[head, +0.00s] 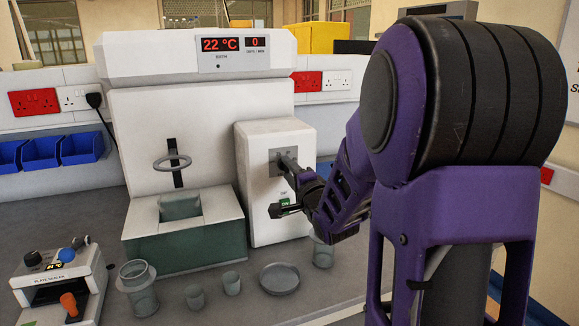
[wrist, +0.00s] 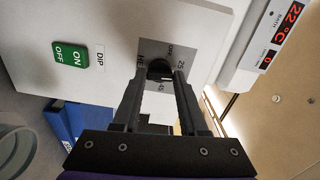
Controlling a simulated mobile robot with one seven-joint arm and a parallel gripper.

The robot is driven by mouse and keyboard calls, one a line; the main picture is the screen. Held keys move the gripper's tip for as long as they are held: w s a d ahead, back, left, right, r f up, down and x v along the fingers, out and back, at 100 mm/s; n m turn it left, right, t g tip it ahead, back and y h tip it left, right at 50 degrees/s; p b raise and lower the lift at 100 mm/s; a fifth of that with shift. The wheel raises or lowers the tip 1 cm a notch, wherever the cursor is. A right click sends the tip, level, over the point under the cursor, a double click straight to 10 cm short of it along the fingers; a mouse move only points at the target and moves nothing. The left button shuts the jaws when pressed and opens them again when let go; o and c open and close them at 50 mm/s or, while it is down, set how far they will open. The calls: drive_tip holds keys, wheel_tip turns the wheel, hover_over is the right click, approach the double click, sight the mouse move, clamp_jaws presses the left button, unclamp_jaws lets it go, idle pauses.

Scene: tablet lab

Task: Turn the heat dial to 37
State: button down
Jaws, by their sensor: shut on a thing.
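The heat dial (wrist: 159,69) is a dark round knob on a grey scale plate (wrist: 186,48) on the white housing's front. In the wrist view its lower part is hidden between my fingers, and its exact setting cannot be read. My gripper (wrist: 160,80) is shut on the dial, one finger on each side. In the head view my gripper (head: 287,164) reaches the grey plate (head: 273,169) from the right, covering the knob. The red display (head: 220,44) reads 22 °C for the bath; it also shows in the wrist view (wrist: 291,13).
A green ON/OFF dip switch (wrist: 71,57) sits beside the plate. The bath (head: 183,240) with a ring hanger (head: 172,162) is left of the housing. Several vessels, a dish (head: 279,279) and a small device (head: 58,285) stand on the front bench.

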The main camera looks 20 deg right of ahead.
drive_tip(key=m+p, duration=0.2)
drive_tip(key=m, duration=0.3)
drive_tip(key=shift+r+m, duration=0.15)
drive_tip(key=shift+m, duration=0.25)
drive_tip(key=shift+p, duration=0.3)
drive_tip(key=shift+c, duration=2.2)
unclamp_jaws()
drive_tip(key=shift+s, duration=0.1)
